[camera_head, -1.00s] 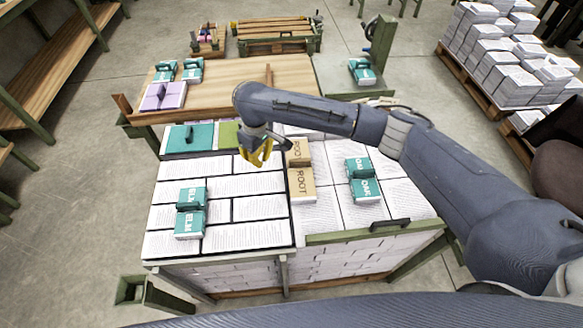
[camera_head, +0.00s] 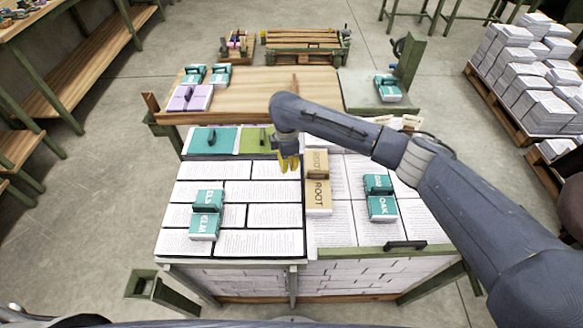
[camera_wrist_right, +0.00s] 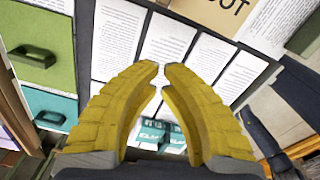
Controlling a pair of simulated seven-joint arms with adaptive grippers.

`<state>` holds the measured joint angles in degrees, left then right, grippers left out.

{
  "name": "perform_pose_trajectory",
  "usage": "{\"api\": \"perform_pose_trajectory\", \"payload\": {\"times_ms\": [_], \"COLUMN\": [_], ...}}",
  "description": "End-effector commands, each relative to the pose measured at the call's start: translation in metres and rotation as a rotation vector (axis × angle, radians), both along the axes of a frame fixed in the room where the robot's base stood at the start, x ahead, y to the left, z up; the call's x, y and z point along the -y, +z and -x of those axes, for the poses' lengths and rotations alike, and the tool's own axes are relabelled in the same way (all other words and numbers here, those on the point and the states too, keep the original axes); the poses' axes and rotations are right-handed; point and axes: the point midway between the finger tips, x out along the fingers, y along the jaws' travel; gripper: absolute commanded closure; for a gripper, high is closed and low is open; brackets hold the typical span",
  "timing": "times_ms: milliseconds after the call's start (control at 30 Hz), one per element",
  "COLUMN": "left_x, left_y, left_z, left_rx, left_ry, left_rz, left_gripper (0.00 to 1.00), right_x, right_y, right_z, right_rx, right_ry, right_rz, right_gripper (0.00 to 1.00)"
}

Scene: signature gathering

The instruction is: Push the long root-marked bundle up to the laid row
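The long root-marked bundle (camera_head: 318,197) has a tan top printed ROOT and lies lengthwise on the right block of white bundles, beside the dark dividing edge. Its tan corner also shows at the top of the right wrist view (camera_wrist_right: 215,10). Laid rows of white page bundles (camera_head: 275,215) fill the left block. My right gripper (camera_head: 290,164) is over the left block, just left of the tan bundle and apart from it. In the right wrist view its yellow fingers (camera_wrist_right: 161,70) nearly meet at the tips, with nothing between them. My left gripper is not in view.
A teal-topped ELM bundle (camera_head: 206,222) lies on the left block and an OAK bundle (camera_head: 381,207) on the right one. Teal (camera_head: 208,147) and green (camera_head: 257,139) tops line the back. A wooden table (camera_head: 265,90) stands behind. My right arm crosses above the right block.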

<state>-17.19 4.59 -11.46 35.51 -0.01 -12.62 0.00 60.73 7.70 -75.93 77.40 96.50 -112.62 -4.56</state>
Motion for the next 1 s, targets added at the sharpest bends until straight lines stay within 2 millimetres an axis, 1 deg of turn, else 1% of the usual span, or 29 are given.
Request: {"api": "perform_pose_trajectory", "payload": {"times_ms": [33, 300, 500, 600, 700, 900, 1000], "left_x": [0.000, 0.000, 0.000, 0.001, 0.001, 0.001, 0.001], "left_y": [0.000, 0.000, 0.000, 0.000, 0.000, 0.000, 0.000], "left_z": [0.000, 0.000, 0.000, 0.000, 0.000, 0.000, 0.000], "left_rx": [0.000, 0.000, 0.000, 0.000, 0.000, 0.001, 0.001], "left_ry": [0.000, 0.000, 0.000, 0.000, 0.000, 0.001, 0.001], "left_rz": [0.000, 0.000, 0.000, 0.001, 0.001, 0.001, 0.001], "left_gripper": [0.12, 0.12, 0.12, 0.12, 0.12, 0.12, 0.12], "right_x": [0.000, 0.000, 0.000, 0.016, 0.025, 0.036, 0.038], "right_y": [-0.009, -0.057, -0.089, -0.086, -0.085, -0.085, -0.085], "right_z": [0.002, 0.002, 0.002, -0.004, -0.007, -0.010, -0.011], "right_rx": [-0.004, -0.004, -0.004, 0.000, 0.000, 0.000, 0.000], "right_ry": [-0.002, -0.003, -0.003, -0.004, -0.004, -0.002, -0.002], "right_rz": [0.000, 0.001, 0.002, 0.001, 0.001, 0.000, 0.000], "right_gripper": [1.00, 1.00, 1.00, 1.00, 1.00, 1.00, 1.00]}}
